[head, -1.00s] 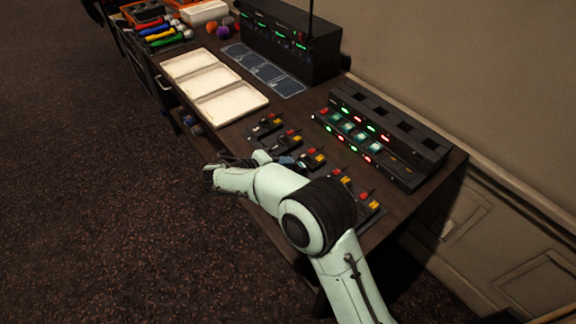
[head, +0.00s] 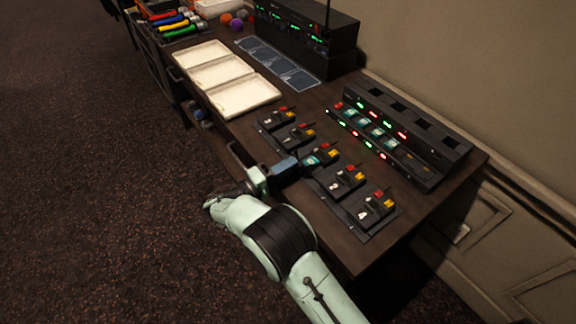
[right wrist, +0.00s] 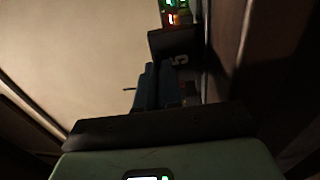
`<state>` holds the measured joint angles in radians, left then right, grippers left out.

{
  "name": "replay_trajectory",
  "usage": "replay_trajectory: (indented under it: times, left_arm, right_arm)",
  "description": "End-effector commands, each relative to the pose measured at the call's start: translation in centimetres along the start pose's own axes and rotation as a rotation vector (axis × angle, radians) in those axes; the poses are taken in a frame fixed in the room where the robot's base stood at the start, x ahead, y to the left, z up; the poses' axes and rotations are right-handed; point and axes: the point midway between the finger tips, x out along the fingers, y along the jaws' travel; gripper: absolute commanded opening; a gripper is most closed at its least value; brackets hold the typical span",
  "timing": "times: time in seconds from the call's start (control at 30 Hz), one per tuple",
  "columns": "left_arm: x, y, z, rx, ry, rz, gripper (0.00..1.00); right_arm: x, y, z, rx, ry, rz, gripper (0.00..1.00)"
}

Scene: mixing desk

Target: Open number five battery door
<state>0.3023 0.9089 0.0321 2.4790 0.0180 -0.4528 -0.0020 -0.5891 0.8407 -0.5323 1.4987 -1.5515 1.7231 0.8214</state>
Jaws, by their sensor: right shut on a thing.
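A row of black battery packs with red and yellow parts lies along the desk's front side. The middle pack (head: 320,155) is at the tips of my right gripper (head: 296,164). In the right wrist view a black pack marked 5 (right wrist: 178,60) is just beyond the gripper's dark blue fingers (right wrist: 158,75). The gripper is shut on this number five pack, or on its door; the fingers hide which part. I cannot see whether the door is open. My left gripper is not in view.
Neighbouring packs (head: 297,134) and (head: 344,181) stand close on both sides. A charger rack (head: 425,160) with lit displays is behind. White trays (head: 245,97), a blue-marked mat (head: 280,63) and a receiver rack (head: 310,40) lie farther off. The desk's near right corner is bare.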

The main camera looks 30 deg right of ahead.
Motion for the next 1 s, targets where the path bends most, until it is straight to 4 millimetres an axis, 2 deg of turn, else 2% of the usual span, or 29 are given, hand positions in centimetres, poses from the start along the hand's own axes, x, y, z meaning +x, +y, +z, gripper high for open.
replay_trajectory:
  times: [0.33, 0.43, 0.77, 0.87, 1.0]
  left_arm:
    - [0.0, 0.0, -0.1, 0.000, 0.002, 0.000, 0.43]
    - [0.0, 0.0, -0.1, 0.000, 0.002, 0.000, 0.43]
    - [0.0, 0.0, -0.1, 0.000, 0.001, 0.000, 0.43]
    - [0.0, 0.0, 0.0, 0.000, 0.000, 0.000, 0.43]
    - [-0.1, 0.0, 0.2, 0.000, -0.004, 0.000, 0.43]
  right_arm:
    - [0.0, 0.0, 0.0, 0.000, -0.001, 0.002, 0.00]
    - [0.0, 0.0, 0.0, 0.000, -0.001, 0.002, 0.31]
    - [-0.2, 0.0, 0.0, -0.001, 0.000, 0.001, 0.32]
    - [-1.1, 0.0, -0.1, 0.000, 0.002, 0.002, 0.32]
    - [-3.6, 0.0, -0.1, 0.000, 0.005, 0.003, 0.32]
